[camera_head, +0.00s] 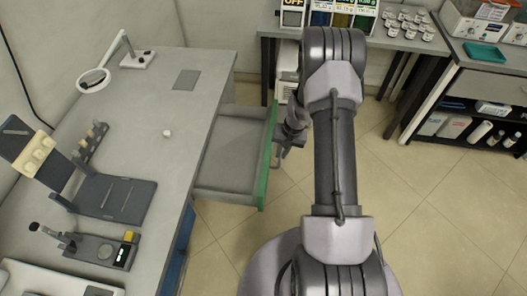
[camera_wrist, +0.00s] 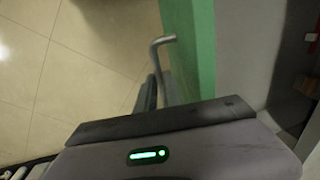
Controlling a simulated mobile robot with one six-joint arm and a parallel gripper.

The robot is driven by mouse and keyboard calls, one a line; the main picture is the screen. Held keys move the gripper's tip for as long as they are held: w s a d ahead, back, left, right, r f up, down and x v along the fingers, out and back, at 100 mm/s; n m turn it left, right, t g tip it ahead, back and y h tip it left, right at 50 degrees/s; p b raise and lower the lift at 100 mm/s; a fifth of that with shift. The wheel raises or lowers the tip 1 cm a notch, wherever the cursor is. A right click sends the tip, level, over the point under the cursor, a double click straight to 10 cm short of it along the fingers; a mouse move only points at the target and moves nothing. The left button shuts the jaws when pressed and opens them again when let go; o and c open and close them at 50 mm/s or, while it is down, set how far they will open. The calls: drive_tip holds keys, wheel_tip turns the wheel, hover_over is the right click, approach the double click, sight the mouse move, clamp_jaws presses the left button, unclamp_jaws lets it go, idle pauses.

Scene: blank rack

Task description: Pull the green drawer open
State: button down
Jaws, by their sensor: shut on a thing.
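The green-fronted drawer (camera_head: 267,165) stands well out from under the grey workbench, and its grey inside looks empty. In the wrist view the green front (camera_wrist: 190,45) runs from top to bottom beside a bent grey metal handle (camera_wrist: 161,42). My gripper (camera_head: 285,148) is at the outer side of the green front and is shut on the handle. In the wrist view the gripper's dark body (camera_wrist: 165,125) hides the lower part of the handle, and only part of a finger shows.
The workbench (camera_head: 170,105) carries a lamp (camera_head: 98,78), a small white round thing (camera_head: 167,133) and dark stands. Tiled floor (camera_head: 230,230) is open in front of the drawer. A shelf unit (camera_head: 485,90) stands at the right.

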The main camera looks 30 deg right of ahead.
drive_tip(key=shift+s+d+b, duration=0.2)
drive_tip(key=shift+s+d, duration=0.5)
drive_tip(key=shift+d, duration=0.3)
drive_tip(key=shift+s+d+b, duration=0.15)
drive_tip(key=shift+s+d, duration=0.5)
drive_tip(key=shift+d, duration=0.3)
drive_tip(key=c, duration=1.5)
unclamp_jaws()
wheel_tip(320, 180, up, 17)
drive_tip(key=s+d+p, duration=0.2)
drive_tip(key=p, duration=0.4)
drive_tip(key=shift+d, duration=0.3)
